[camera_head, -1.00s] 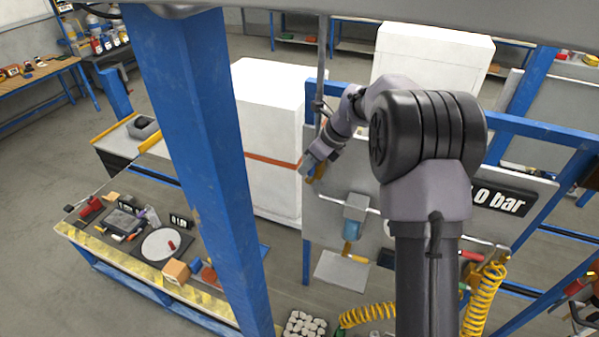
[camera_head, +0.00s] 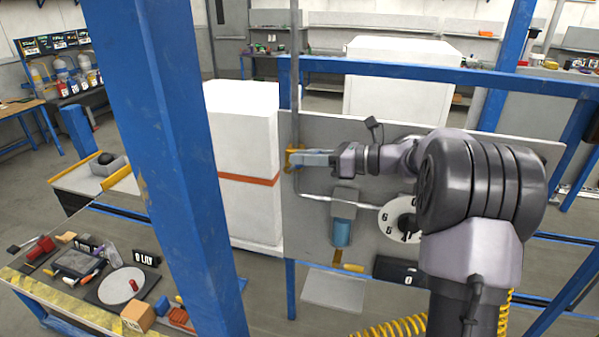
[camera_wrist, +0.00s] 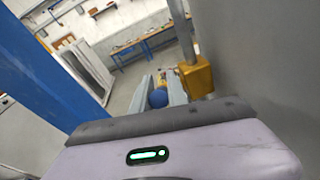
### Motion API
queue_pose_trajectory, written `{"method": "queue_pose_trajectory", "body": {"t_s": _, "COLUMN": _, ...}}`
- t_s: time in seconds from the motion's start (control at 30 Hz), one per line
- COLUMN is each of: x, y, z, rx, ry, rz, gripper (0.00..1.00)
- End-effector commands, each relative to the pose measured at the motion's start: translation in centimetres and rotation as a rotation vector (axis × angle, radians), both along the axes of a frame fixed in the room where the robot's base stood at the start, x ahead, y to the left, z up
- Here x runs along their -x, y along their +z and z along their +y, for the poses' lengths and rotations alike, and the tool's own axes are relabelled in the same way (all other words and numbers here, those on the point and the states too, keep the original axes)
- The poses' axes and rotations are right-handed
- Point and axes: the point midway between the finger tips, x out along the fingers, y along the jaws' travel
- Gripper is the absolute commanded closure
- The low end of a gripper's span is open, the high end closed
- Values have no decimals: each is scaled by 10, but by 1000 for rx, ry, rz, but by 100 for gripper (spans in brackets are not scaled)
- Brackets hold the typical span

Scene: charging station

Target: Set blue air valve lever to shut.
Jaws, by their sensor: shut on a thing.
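The yellow valve body (camera_wrist: 196,76) sits on a grey pipe in the wrist view. In the head view the yellow valve (camera_head: 292,160) is at the left edge of the grey panel. The blue lever's rounded end (camera_wrist: 158,97) shows between the two grey fingers of my gripper (camera_wrist: 160,93), left of the valve body. My gripper (camera_head: 302,158) is shut on the blue lever, reaching from the right in the head view. In the head view the lever is hidden by the fingers, and its exact angle to the pipe is hard to tell.
The grey panel (camera_head: 320,225) also carries a blue-bowled filter (camera_head: 342,229) and a round dial (camera_head: 392,222). A white cabinet (camera_head: 245,140) stands just left of it. A blue post (camera_head: 178,170) rises in front, beside a cluttered bench (camera_head: 75,295).

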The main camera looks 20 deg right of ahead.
Motion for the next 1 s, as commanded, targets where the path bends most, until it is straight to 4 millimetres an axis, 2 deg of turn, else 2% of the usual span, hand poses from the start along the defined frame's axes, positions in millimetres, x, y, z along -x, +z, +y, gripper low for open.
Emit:
{"method": "queue_pose_trajectory", "body": {"t_s": 0.03, "x": 1, "y": -11, "z": -1, "rx": -28, "ry": 0, "rz": -14, "gripper": 100}}
{"method": "queue_pose_trajectory", "body": {"t_s": 0.1, "x": 2, "y": -13, "z": -2, "rx": -69, "ry": 0, "rz": -41, "gripper": 100}}
{"method": "queue_pose_trajectory", "body": {"t_s": 0.5, "x": 5, "y": -16, "z": -7, "rx": -218, "ry": 1, "rz": -143, "gripper": 100}}
{"method": "queue_pose_trajectory", "body": {"t_s": 1.0, "x": 5, "y": -16, "z": -7, "rx": -245, "ry": 2, "rz": -160, "gripper": 100}}
